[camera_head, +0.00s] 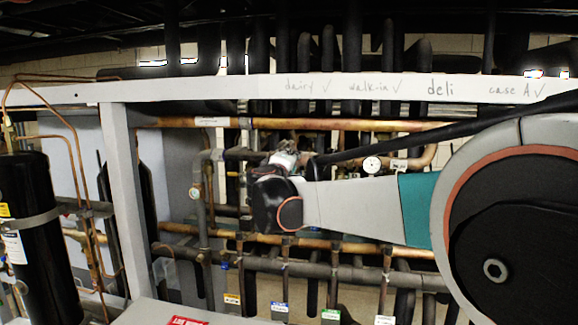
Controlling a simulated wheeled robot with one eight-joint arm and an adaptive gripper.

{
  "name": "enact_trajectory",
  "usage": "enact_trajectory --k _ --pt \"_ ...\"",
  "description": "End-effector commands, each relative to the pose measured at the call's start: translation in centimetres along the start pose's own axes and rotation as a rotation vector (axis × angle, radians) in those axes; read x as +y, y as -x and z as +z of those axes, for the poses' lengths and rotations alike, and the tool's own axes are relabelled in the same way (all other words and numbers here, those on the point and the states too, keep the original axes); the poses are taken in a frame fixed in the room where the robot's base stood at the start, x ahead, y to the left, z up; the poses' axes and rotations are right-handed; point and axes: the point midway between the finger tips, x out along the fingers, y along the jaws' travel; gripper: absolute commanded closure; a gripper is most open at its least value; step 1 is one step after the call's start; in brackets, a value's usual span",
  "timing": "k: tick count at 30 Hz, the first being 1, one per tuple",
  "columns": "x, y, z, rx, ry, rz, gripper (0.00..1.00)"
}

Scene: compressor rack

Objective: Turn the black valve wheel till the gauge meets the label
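A small round white-faced gauge (372,165) sits on the piping right of centre, above my forearm. Its needle is too small to read. A small pale label (399,164) is just right of it; its text is not legible. A second gauge (195,193) is on a grey pipe at the left. I cannot make out the black valve wheel for sure; my arm covers part of the pipes. My gripper (284,157) is small in view beyond my black wrist, in front of the pipes. Its fingers are unclear, so I cannot tell whether it is open or touching anything.
A white beam (230,88) with handwritten names crosses above. A white post (123,190) and a black cylinder (35,235) with copper tubes stand at the left. Copper pipes (330,245) run across below my arm, with several coloured tags (279,308) underneath.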

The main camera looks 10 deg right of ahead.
Motion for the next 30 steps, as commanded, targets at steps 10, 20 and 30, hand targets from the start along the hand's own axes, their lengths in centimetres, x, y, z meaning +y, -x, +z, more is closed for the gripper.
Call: enact_trajectory --k 10,20,30 --pt "-0.26 0.06 0.19 -0.003 -0.133 -0.001 0.95" --pt "-0.27 0.07 0.21 -0.003 -0.155 -0.002 0.94" --pt "-0.24 0.06 0.2 -0.003 -0.153 -0.001 0.46"
